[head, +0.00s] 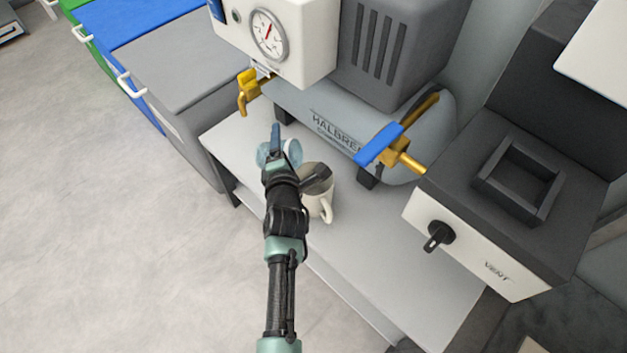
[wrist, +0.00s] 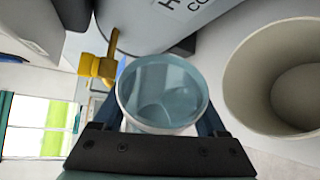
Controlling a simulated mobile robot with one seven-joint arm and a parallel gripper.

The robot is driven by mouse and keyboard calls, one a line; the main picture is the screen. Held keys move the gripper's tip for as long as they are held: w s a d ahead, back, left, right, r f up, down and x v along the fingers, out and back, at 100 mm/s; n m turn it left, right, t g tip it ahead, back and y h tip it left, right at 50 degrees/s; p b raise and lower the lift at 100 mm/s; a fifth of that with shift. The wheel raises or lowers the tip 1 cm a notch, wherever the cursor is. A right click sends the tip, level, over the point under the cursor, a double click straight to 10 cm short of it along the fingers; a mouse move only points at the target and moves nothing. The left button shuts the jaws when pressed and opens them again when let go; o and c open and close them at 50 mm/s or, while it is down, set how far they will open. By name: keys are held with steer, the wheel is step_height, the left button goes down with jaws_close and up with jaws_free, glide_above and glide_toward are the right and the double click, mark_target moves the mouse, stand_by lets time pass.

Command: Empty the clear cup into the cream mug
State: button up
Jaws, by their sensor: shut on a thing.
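The clear cup (wrist: 162,95) is bluish and see-through. In the wrist view it sits between the fingers of my gripper (wrist: 165,112), which is shut on it; I look into its open top and cannot tell whether it holds anything. In the head view the cup (head: 291,150) shows partly behind my gripper (head: 276,150). The cream mug (head: 318,205) stands on the grey bench just right of my gripper, its handle toward the lower right, partly covered by my wrist. In the wrist view the mug (wrist: 285,80) is at the right, apart from the cup, and its visible inside looks empty.
A compressor with a grey tank (head: 330,125), brass tap (head: 247,90) and blue-handled valve (head: 380,145) stands behind the cup and mug. A dark vent box (head: 500,210) is at the right. The front of the bench (head: 375,265) is clear. Bins (head: 170,60) stand at the left.

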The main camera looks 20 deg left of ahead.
steer(key=shift+m+b, duration=0.3)
steer(key=shift+b, duration=0.2)
steer(key=shift+w+d+r+m+y+b, duration=0.15)
steer(key=shift+d+r+m+y+b, duration=0.45)
steer(key=shift+b, duration=0.45)
steer(key=shift+f, duration=0.15)
steer(key=shift+a+f+b, duration=0.15)
steer(key=shift+b, duration=0.7)
steer(key=shift+f+m+t+y+b, duration=0.35)
steer(key=shift+m+b, duration=0.35)
steer(key=shift+b, duration=1.15)
steer(key=shift+r+b, duration=0.25)
steer(key=shift+b, duration=0.3)
steer(key=shift+d+m+y+b, duration=0.25)
steer(key=shift+m+b, duration=0.35)
steer(key=shift+b, duration=0.4)
